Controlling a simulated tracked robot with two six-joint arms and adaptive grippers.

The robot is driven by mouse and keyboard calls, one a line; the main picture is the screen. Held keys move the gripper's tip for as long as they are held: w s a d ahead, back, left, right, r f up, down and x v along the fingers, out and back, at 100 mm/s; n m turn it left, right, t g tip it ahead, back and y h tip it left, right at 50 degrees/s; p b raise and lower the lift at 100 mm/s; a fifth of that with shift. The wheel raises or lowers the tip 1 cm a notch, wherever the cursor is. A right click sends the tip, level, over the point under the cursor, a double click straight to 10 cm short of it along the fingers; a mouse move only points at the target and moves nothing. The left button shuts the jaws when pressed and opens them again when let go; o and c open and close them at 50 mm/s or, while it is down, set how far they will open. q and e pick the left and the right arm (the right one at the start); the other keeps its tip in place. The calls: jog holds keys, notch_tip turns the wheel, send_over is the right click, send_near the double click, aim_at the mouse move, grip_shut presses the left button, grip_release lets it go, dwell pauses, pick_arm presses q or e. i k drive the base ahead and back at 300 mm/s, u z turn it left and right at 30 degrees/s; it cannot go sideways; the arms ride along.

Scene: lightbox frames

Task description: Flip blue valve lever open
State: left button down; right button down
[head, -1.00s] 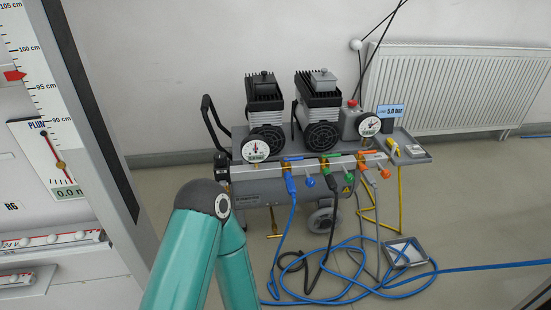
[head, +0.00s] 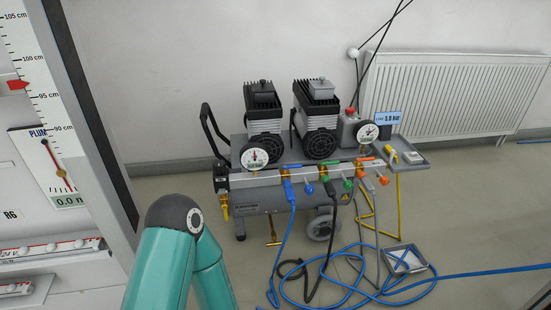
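The blue valve lever (head: 291,167) sits on the silver manifold rail (head: 262,178) along the front of the compressor (head: 270,203). A blue hose (head: 291,218) hangs below the blue valve, with a blue knob (head: 309,188) just right of it. Green and orange levers sit further right on the same rail. A teal arm of mine reaches up at the lower left, with its elbow well left of and in front of the valve. Neither gripper is in view.
Blue hose coils (head: 350,285) and a small grey tray (head: 404,260) lie on the floor at front right. A radiator (head: 465,93) is on the back wall. A frame post with a scale (head: 45,80) stands at the left. Floor between arm and compressor is partly clear.

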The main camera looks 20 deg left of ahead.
aim_at(284, 167)
jog(key=z, duration=0.05)
jog(key=i, duration=1)
jog(key=u, duration=0.05)
